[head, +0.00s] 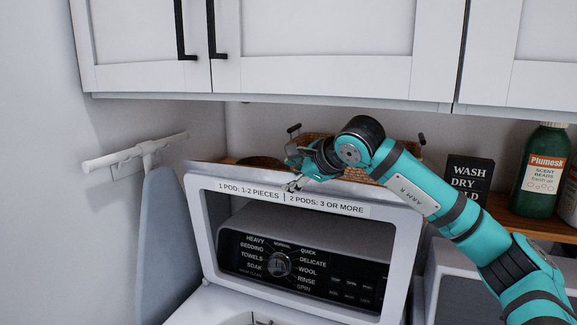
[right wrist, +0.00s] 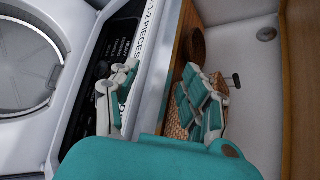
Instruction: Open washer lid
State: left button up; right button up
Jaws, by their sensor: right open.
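The washer lid (head: 405,245) is white-framed with a clear window and stands raised, nearly upright, in the head view. A label about pods runs along its top edge. The control panel (head: 300,272) with its round dial shows through the window. My right gripper (head: 295,178) is at the lid's top edge, left of its middle. In the right wrist view its fingers (right wrist: 160,95) are spread apart, one on each side of the lid's edge (right wrist: 152,70). I cannot tell whether they touch it. The round washer opening (right wrist: 25,65) is uncovered at the left. My left gripper is not in view.
White cabinets (head: 320,45) hang above. A wicker basket (right wrist: 177,118) is behind the lid, close to my right gripper. An ironing board (head: 160,245) stands at the left. A green bottle (head: 542,170) and a dark sign (head: 468,178) are on the wooden shelf at the right.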

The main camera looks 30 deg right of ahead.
jog(key=shift+p+x, duration=0.35)
jog(key=shift+x, duration=1.05)
jog(key=shift+c, duration=0.4)
grip_shut()
jog(key=shift+s, duration=0.1)
